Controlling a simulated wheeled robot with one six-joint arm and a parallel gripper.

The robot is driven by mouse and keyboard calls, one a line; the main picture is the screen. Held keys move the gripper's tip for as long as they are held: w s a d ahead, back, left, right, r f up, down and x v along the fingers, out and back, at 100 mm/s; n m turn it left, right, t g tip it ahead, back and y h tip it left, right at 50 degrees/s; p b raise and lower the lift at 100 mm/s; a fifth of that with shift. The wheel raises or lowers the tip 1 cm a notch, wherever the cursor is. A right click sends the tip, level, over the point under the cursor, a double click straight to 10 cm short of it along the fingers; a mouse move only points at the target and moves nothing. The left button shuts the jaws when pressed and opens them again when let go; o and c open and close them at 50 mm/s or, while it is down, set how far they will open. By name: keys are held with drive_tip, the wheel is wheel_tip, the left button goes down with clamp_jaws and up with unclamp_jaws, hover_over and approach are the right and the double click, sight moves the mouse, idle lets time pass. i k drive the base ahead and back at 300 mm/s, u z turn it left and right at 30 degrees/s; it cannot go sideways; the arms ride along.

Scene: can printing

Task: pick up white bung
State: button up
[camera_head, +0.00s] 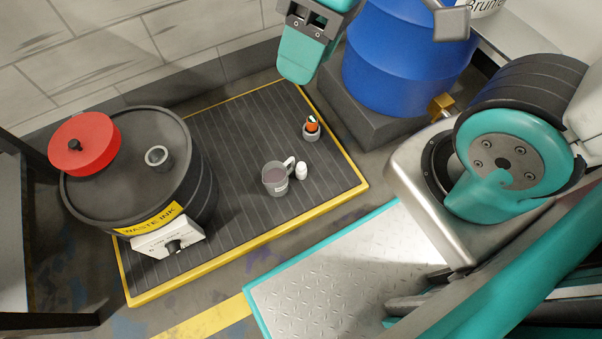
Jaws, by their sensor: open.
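The white bung (302,170) is a small white piece on the dark ribbed mat (235,130). It stands close to the right of a grey mug (275,181), by its handle. I cannot tell whether they touch. My gripper (304,22) shows at the top edge beside a teal part of my arm, partly cut off by the frame. It is open, high in the picture and well apart from the bung. I see nothing held in it, though its fingers are small and hard to make out.
A black waste-ink drum (186,180) with a red disc (84,144) stands left. An orange-topped piece (311,127) stands behind the bung. A blue drum (404,62) is at the back right. The mat has a yellow edge (250,243). Mat around the bung's front is clear.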

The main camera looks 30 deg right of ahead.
sight(301, 168)
drive_tip(key=k, duration=0.4)
drive_tip(key=z, duration=3.25)
drive_tip(key=k, duration=1.5)
drive_tip(key=u, duration=2)
